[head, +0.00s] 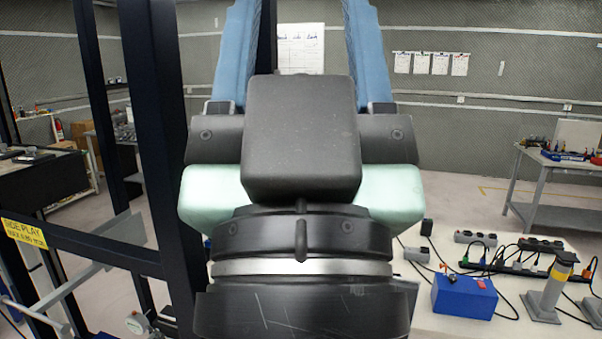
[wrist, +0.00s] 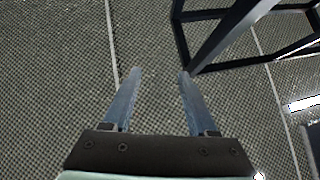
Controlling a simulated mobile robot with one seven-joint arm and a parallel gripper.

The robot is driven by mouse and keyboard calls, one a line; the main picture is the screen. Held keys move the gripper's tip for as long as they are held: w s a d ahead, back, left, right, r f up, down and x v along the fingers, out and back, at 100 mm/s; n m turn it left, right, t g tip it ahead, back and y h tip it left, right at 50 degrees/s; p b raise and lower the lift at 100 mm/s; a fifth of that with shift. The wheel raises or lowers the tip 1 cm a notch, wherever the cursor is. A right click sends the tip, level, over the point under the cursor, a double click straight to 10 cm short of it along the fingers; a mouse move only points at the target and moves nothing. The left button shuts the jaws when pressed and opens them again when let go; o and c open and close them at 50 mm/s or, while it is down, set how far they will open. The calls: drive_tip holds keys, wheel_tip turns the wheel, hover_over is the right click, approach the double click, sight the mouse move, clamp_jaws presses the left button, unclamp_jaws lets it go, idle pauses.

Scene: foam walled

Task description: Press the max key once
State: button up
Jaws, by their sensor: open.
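My gripper (head: 302,45) fills the middle of the head view, raised, with its two blue fingers apart and running out of the top edge. In the wrist view my gripper (wrist: 159,73) is open, with nothing between the fingers and only the foam-patterned wall and dark frame bars beyond. No max key, or device carrying one, can be made out in either view. My arm and gripper hide the middle of the head view.
A pale tabletop (head: 455,325) at lower right holds a blue box (head: 464,297), power strips (head: 515,262), cables and a grey post with a yellow band (head: 553,290). A dark frame (head: 160,130) stands close on the left. A workbench (head: 560,165) stands further back right.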

clamp_jaws()
idle(1.3)
